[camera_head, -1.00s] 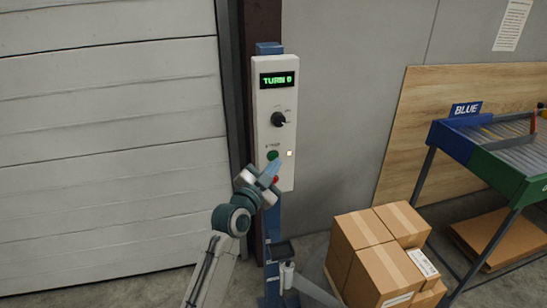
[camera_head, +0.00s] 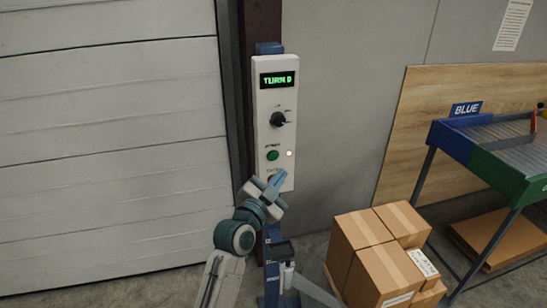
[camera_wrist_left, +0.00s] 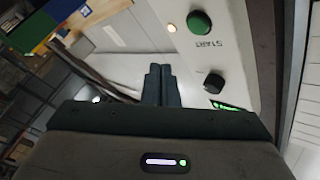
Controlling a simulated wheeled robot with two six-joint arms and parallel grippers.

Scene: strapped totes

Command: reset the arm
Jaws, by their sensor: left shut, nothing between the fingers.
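My left gripper (camera_head: 279,177) is shut and empty in front of the lower part of the white control panel (camera_head: 288,100). Its closed fingers also show in the left wrist view (camera_wrist_left: 161,85). The panel has a lit green display (camera_head: 279,79) reading like "TURN 0", a black knob (camera_head: 278,119) and a green button (camera_head: 272,155). A small white light (camera_head: 289,153) glows beside the button. In the left wrist view the green button (camera_wrist_left: 199,22) is labelled START. A red button low on the panel is mostly hidden behind my gripper. My right gripper is not in view.
A closed white shutter door (camera_head: 110,140) fills the left. Stacked cardboard boxes (camera_head: 375,255) stand at the lower right. A blue and green roller table (camera_head: 500,150) stands beyond them, with a BLUE sign (camera_head: 466,109). A blue post (camera_head: 273,240) carries the panel.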

